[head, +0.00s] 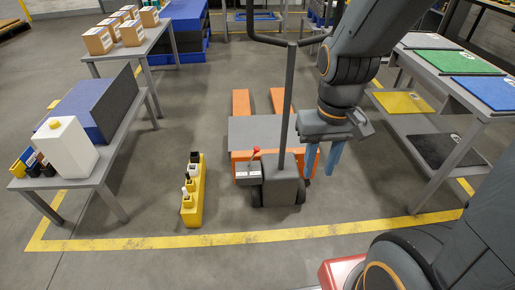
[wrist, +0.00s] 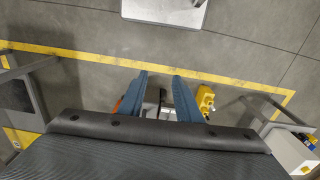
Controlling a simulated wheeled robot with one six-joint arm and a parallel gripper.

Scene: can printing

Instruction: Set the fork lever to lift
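The orange pallet jack (head: 283,190) stands on the floor in the middle of the head view, with a grey plate over the root of its forks (head: 241,103). Its dark upright handle (head: 287,105) rises from the grey drive housing. A small lever with a red knob (head: 256,149) sits at the left of the handle base, on a light-grey box. My gripper (head: 322,160) hangs right of the handle, blue fingers pointing down, apart and empty. In the wrist view my gripper (wrist: 162,95) shows a clear gap between the fingers; the jack is mostly hidden there.
A yellow holder with bottles (head: 193,195) stands on the floor left of the jack. A table (head: 112,150) with a white jug is at left; a shelf rack (head: 440,100) with coloured mats is at right. Yellow floor tape (head: 270,235) runs in front.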

